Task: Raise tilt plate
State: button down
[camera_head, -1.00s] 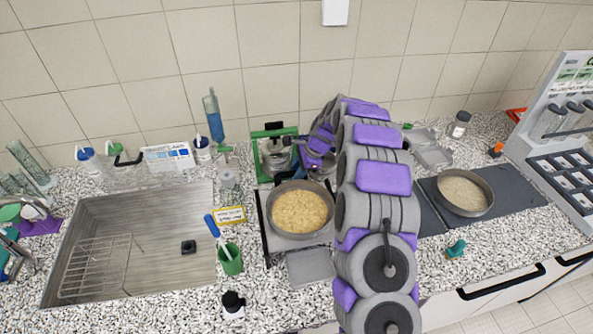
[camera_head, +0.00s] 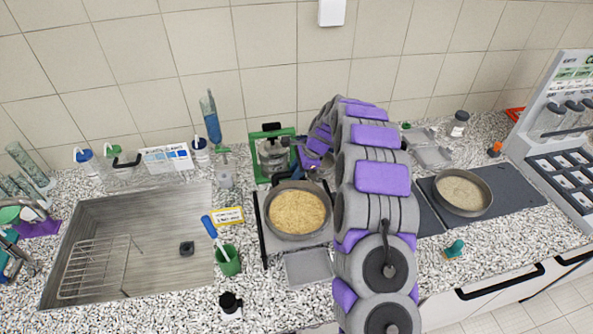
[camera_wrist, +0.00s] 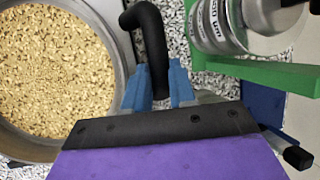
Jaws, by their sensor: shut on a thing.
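My gripper (camera_wrist: 160,90) is shut on a black bent handle (camera_wrist: 148,32) in the wrist view; its blue fingers are on either side of the bar. What the handle is fixed to is hidden there. A round metal sieve pan (camera_head: 297,211) full of tan grains sits beside it, also in the wrist view (camera_wrist: 55,70). The pan rests on a flat plate with a dark left edge (camera_head: 263,235), probably the tilt plate; the pan covers most of it and I cannot tell its tilt. In the head view my arm hides the fingertips.
A green frame (camera_head: 257,150) with a metal device stands behind the pan. A grey tray (camera_head: 308,268) lies in front. A green cup (camera_head: 228,261) and the sink (camera_head: 150,250) are to the left. A second pan (camera_head: 462,193) stands right of my arm.

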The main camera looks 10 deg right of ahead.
jog(key=shift+r, duration=0.4)
jog(key=shift+s+r+t, duration=0.1)
jog(key=shift+r+t, duration=0.3)
jog(key=shift+r, duration=0.1)
jog(key=shift+s+r+t, duration=0.25)
jog(key=shift+r+t, duration=0.05)
jog(key=shift+r, duration=0.25)
jog(key=s+r+n+t+b, duration=0.1)
jog(key=s+r+t+b, duration=0.2)
jog(key=s+r, duration=0.7)
notch_tip(320, 180, up, 3)
jog(key=t, duration=0.2)
jog(key=shift+s+a+f+n+t+y, duration=0.15)
jog(key=shift+s+n+t+y, duration=0.15)
jog(key=shift+s+t, duration=0.1)
jog(key=shift+f, duration=0.15)
jog(key=c, duration=1.2)
grip_release()
jog(key=shift+s, duration=0.1)
